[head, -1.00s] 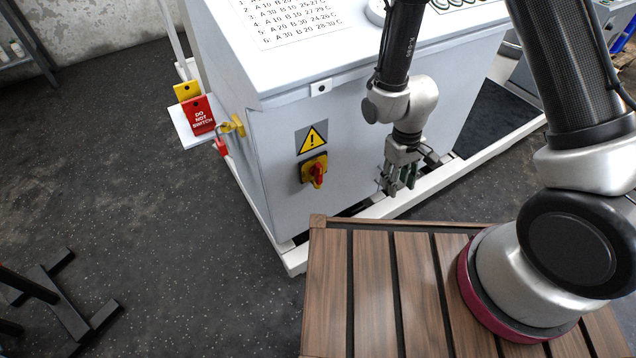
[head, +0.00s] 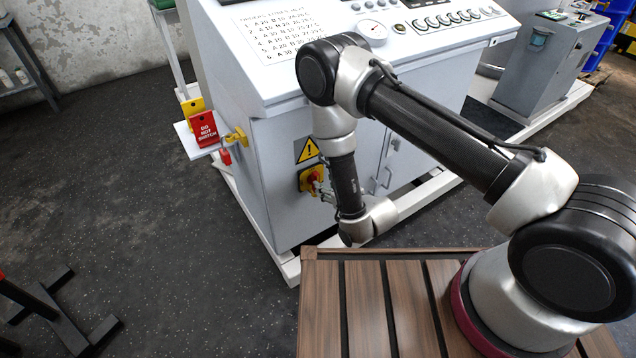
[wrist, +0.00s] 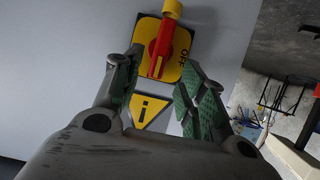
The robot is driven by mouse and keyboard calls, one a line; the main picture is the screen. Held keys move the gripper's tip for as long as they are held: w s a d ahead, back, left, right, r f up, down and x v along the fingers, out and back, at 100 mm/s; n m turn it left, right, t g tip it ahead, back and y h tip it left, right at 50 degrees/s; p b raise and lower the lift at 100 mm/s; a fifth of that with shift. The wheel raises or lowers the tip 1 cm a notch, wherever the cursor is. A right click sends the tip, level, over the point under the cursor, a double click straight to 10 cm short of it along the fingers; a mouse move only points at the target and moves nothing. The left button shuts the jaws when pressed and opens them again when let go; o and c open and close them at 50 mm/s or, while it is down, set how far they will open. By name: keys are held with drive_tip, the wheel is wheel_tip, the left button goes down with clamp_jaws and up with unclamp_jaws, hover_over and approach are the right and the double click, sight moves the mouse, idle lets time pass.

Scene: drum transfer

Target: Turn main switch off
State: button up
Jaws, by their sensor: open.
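The main switch, a red handle on a yellow plate, is on the front of the white cabinet (head: 270,190), below a yellow warning triangle (head: 307,150). In the head view the switch (head: 306,181) is partly covered by my gripper (head: 326,191), which is at its right side and mostly hidden by my arm. The wrist view shows the switch (wrist: 160,48) upside down, with "OFF" on the plate right of the handle. My gripper (wrist: 163,72) is open, its green-padded fingers either side of the handle's near end. Contact with the handle cannot be told.
A red "DO NOT SWITCH" tag (head: 204,129) and a yellow tag (head: 193,108) are on a small shelf at the cabinet's left. A yellow lock part (head: 236,138) sticks out at the corner. The white base rail (head: 290,268) runs along the floor below.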

drive_tip(key=x, duration=0.6)
clamp_jaws()
